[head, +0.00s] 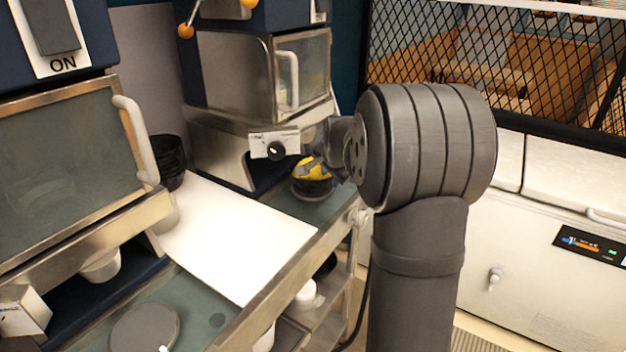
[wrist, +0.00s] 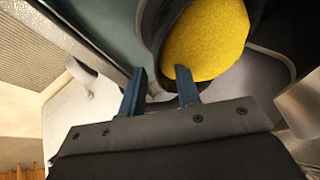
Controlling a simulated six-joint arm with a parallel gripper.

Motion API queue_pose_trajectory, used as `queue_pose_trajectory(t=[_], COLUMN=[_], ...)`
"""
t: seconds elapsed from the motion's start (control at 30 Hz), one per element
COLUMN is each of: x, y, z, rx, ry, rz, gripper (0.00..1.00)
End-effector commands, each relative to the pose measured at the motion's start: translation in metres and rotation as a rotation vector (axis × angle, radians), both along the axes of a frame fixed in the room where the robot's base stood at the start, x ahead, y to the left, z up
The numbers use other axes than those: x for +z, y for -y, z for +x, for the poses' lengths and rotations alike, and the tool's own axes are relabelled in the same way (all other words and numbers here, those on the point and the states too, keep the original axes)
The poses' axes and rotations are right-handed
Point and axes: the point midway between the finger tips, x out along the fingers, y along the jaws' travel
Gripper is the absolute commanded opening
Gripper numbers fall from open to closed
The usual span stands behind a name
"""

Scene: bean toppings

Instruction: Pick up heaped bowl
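A dark bowl heaped with yellow beans (head: 313,186) sits on the counter under the far dispenser in the head view. In the wrist view the dark bowl (wrist: 148,30) is at the upper right, its yellow heap (wrist: 208,40) filling it. My gripper (wrist: 160,70) is at the bowl's near edge with its two fingers apart. The left finger is outside the bowl, and the right fingertip overlaps the yellow heap. The bowl wall shows between the fingers; I cannot tell whether they touch it. In the head view my wrist hides part of the bowl's right side.
The far dispenser (head: 275,75) stands close above and behind the bowl. A stack of dark bowls (head: 168,160) stands left of a clear white board (head: 240,232). The near dispenser (head: 65,180) is at the left. A round grey disc (head: 145,328) lies at the front.

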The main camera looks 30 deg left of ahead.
Motion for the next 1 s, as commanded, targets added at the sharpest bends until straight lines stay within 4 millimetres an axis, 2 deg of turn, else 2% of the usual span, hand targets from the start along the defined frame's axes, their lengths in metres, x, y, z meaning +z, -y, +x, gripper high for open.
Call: queue_pose_trajectory(t=[0.1,0.2,0.47,0.6,0.63,1.0], x=[-0.014,-0.020,-0.021,-0.021,-0.021,-0.021], y=[-0.005,-0.008,-0.008,-0.008,-0.008,-0.008], z=[0.007,0.010,0.011,0.011,0.011,0.011], rx=[0.000,0.000,0.000,0.000,0.000,0.000], ry=[-0.002,-0.001,0.000,0.000,0.000,0.000], rz=[-0.002,0.000,0.000,0.000,0.000,0.000], gripper=[0.30,0.30,0.30,0.03,0.00,0.00])
